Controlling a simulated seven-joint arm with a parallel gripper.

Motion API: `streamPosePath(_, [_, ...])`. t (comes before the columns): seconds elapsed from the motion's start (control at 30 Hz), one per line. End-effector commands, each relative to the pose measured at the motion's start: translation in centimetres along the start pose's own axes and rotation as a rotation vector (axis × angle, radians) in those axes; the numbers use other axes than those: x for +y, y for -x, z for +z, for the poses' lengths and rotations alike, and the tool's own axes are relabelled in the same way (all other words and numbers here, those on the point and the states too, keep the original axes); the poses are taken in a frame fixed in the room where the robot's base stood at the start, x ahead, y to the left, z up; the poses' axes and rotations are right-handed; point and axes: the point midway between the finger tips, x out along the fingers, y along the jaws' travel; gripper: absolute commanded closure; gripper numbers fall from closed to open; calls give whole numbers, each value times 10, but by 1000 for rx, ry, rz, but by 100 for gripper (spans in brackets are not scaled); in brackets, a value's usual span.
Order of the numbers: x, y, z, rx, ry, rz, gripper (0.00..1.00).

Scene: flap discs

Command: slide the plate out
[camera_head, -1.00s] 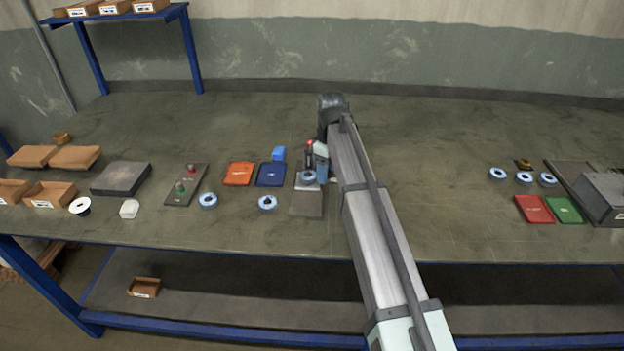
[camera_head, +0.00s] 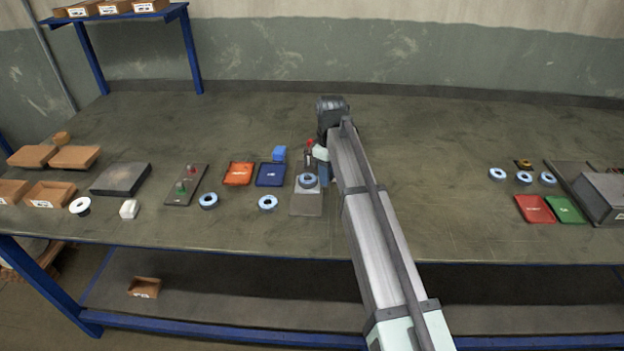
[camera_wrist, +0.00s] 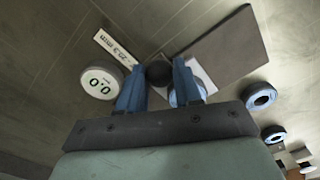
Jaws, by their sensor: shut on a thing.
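My gripper (camera_wrist: 160,85) has its two blue fingers closed around a dark round knob (camera_wrist: 159,73) in the wrist view. A flat grey plate (camera_wrist: 228,48) lies just beyond the right finger; it also shows in the head view (camera_head: 306,204). A blue-rimmed disc (camera_head: 308,181) sits at the plate's far end and is partly hidden behind the right finger in the wrist view. In the head view my arm hides most of the gripper. Whether the knob joins the plate cannot be seen.
Loose blue-rimmed discs (camera_head: 268,202) (camera_head: 208,200) lie left of the plate. A blue tray (camera_head: 270,174) and an orange tray (camera_head: 238,173) stand left of the gauge area. Red and green trays (camera_head: 535,208) (camera_head: 565,209) are far right.

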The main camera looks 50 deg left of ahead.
Motion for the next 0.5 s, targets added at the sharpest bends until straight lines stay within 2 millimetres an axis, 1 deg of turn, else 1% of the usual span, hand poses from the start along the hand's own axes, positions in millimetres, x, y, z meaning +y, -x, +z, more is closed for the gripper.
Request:
streamPosePath(0.03, [-4, 0, 3, -1, 0, -1, 83])
streamPosePath(0.5, [-27, 0, 16, -1, 0, -1, 83])
